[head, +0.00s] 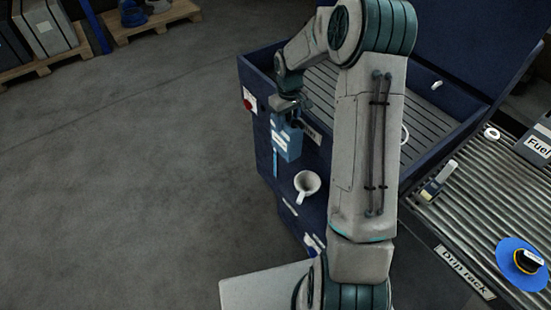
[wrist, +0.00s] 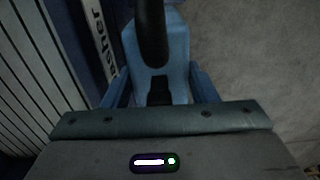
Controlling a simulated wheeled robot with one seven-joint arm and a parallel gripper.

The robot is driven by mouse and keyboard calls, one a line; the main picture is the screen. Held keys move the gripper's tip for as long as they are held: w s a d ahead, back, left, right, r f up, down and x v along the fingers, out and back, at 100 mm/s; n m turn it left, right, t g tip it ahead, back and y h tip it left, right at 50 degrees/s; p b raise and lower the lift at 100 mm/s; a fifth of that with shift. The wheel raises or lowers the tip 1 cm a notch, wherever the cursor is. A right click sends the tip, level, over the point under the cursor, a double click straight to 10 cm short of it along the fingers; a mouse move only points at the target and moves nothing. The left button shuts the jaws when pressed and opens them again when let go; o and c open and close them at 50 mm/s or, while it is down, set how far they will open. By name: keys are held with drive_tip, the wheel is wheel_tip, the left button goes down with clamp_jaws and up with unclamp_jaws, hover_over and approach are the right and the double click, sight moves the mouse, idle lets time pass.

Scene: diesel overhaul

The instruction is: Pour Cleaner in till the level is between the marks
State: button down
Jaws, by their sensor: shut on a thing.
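A blue jug (head: 289,143) with a pale label hangs from my gripper (head: 287,106) in front of the blue washer cabinet (head: 262,140). In the wrist view the blue jug (wrist: 172,55) fills the middle, with a dark bar across it, and my gripper (wrist: 160,95) is shut on it. A white funnel-like cup (head: 308,183) juts from the cabinet's front, below and right of the jug, apart from it. A thin bright blue vertical strip (head: 275,164) shows just below the jug; I cannot tell whether it is a gauge or liquid. No level marks can be made out.
The washer's slatted top (head: 425,125) is partly behind my arm. A roller rack labelled "Drip rack" (head: 463,272) stands at the right with a blue disc (head: 508,270) and a grey "Fuel" box (head: 538,140). Open floor lies at the left; pallets stand farther back.

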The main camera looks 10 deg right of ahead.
drive_tip(key=shift+r, duration=0.1)
drive_tip(key=w+a+r+p, duration=0.2)
drive_tip(key=w+a, duration=0.1)
drive_tip(key=w, duration=0.5)
drive_tip(key=shift+w+a, duration=0.2)
idle(0.6)
drive_tip(key=s+f+m, duration=0.2)
drive_tip(key=s, duration=0.6)
drive_tip(key=s+a+f+m, duration=0.1)
drive_tip(key=s+f+m, duration=0.1)
drive_tip(key=s, duration=0.7)
drive_tip(key=shift+s+a+f, duration=0.2)
drive_tip(key=shift+s+f, duration=0.1)
drive_tip(key=shift+f, duration=0.45)
